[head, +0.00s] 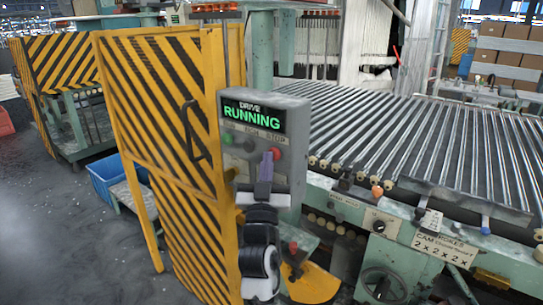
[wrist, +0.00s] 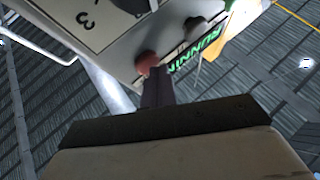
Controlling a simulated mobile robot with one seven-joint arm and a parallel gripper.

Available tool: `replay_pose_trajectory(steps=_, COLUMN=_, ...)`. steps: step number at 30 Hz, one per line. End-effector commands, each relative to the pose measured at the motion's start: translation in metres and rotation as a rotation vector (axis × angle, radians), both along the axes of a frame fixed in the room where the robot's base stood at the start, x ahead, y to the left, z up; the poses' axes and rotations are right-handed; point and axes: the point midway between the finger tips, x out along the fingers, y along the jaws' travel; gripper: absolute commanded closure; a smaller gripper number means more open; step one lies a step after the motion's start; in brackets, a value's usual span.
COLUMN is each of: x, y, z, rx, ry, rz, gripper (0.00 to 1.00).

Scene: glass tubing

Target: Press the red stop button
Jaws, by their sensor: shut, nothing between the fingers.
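The control box (head: 298,112) carries a lit green display (head: 252,116) reading DRIVE RUNNING. The red stop button (head: 276,153) sits on its front, below and right of the display, partly hidden by my fingers. It also shows in the wrist view (wrist: 146,60), just beyond my fingertips. My gripper (head: 267,158) is shut and empty, its purple fingers in front of the box. In the wrist view the fingertips (wrist: 157,70) overlap the button's edge. I cannot tell whether they touch it. A green button (head: 228,138) is at the box's left.
A yellow-and-black striped guard door (head: 160,110) with a dark handle stands left of the box. A roller bed (head: 420,150) extends to the right. Another red knob (head: 293,246) is lower down, near my arm. A blue crate (head: 108,180) stands behind the guard.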

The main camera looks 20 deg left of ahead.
Motion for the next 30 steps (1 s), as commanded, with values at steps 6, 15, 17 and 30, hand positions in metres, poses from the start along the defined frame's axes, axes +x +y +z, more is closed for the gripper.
replay_pose_trajectory(steps=6, x=-0.003, y=0.001, z=-0.002, rx=0.0, ry=0.002, rz=-0.001, gripper=1.0)
replay_pose_trajectory(steps=15, x=-0.016, y=0.006, z=-0.002, rx=0.0, ry=0.002, rz=0.0, gripper=1.0)
replay_pose_trajectory(steps=17, x=-0.017, y=0.006, z=-0.002, rx=0.0, ry=0.002, rz=0.0, gripper=1.0)
replay_pose_trajectory(steps=30, x=-0.032, y=0.012, z=-0.004, rx=-0.001, ry=0.0, rz=0.001, gripper=1.0)
